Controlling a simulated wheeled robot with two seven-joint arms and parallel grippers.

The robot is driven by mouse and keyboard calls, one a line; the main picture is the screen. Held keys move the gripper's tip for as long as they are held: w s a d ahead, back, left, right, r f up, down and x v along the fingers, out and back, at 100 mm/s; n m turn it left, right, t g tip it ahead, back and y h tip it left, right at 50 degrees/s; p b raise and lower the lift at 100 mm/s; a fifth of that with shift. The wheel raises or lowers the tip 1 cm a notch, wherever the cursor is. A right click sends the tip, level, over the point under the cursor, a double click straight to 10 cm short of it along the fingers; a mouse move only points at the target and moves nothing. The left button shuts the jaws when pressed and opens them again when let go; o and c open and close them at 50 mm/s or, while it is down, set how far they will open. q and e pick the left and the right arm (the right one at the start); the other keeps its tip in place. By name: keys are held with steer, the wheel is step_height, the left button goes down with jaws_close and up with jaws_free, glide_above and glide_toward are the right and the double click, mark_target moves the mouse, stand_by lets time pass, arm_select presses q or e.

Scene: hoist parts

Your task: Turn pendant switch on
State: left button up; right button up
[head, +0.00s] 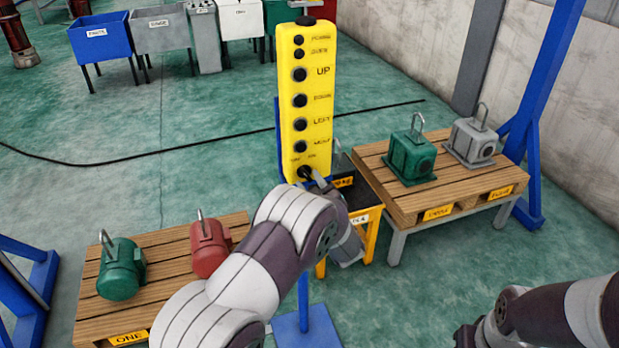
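The yellow pendant (306,110) stands upright in the middle of the head view, with a column of round black buttons and labels such as UP and LEFT. Its dark rotary switch (305,172) is at the bottom of the face, with small labels above it. My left gripper (315,180) is at the switch, its finger tips close to or touching the knob. My forearm and wrist hide most of the gripper, so its opening and the exact contact do not show. My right arm (545,318) is at the lower right, its gripper out of view.
A pallet (165,248) with a green motor (120,268) and a red motor (208,246) lies at left. A raised pallet (440,190) with green and grey units (409,158) stands right. A yellow-legged stand (372,235) is behind my wrist. Bins (100,36) line the back.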

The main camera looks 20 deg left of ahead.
arm_select(q)
steer(key=shift+w+a, duration=0.35)
steer(key=shift+w, duration=0.25)
jaws_close()
steer(key=m+p, duration=0.1)
steer(key=m, duration=0.5)
steer(key=m+p, duration=0.2)
steer(key=m, duration=0.3)
steer(key=shift+f+m, duration=0.1)
steer(key=shift+m, duration=0.3)
stand_by(0.3)
jaws_free()
